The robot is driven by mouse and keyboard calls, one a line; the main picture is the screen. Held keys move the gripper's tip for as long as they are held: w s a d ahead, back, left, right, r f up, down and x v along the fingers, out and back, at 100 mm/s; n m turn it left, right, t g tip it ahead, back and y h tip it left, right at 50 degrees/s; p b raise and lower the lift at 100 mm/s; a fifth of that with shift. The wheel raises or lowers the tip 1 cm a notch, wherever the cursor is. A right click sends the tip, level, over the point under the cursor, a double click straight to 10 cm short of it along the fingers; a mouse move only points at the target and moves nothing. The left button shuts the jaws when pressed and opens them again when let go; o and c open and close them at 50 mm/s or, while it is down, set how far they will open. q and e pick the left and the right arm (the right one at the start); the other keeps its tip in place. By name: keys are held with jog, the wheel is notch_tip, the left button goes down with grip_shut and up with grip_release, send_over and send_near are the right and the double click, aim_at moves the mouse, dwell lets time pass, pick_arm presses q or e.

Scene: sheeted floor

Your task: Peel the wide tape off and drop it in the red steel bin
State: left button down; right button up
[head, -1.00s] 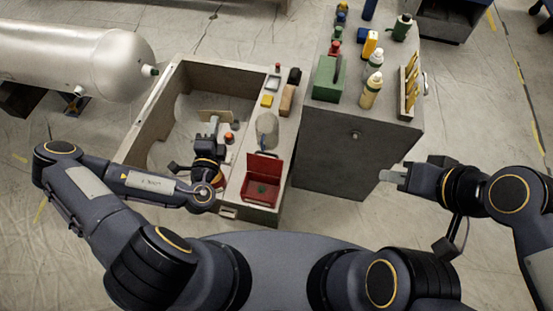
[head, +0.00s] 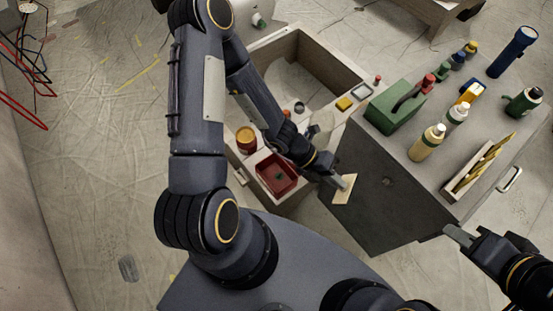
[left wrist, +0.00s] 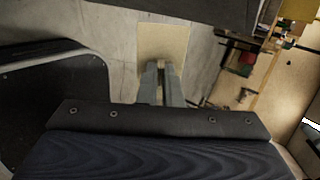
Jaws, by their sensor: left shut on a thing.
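A flat tan strip, which looks like the wide tape (head: 344,188), is between the fingertips of my left gripper (head: 346,182). It hangs in the air beside the grey cabinet, off any surface. In the left wrist view the tape (left wrist: 163,48) sticks out as a flat rectangle beyond the closed fingers (left wrist: 160,70). A red open box (head: 277,174) stands on the ledge just left of my left gripper; I cannot tell whether it is the red steel bin. My right gripper (head: 458,237) is at the right by the cabinet's near corner, with nothing seen in it.
The grey cabinet (head: 385,185) carries a green toolbox (head: 393,108), bottles (head: 427,143) and a tray of tools (head: 478,165). The open-topped grey box (head: 335,62) stands behind my left arm. A red and yellow can (head: 246,138) is near the red box.

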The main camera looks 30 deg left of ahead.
pick_arm(q)
jog(key=s+a+f+m+g+y+b, duration=0.25)
jog(key=a+f+m+y, duration=0.2)
jog(key=f+m, duration=0.25)
jog(key=s+a+f+m+g+y+b, duration=0.2)
jog(key=s+a+f+m+g+y, duration=0.1)
jog(key=f+m+y, duration=0.3)
jog(key=w+a+f+m+t+b, duration=0.45)
jog(key=w+a+m, duration=0.65)
jog(key=a, duration=0.4)
notch_tip(320, 180, down, 7)
jog(key=b, duration=0.5)
jog(key=shift+w+d+b, duration=0.15)
jog(key=shift+d+b, duration=0.1)
jog(key=shift+b, duration=0.1)
jog(key=c, duration=1.5)
grip_release()
jog(key=shift+r, duration=0.1)
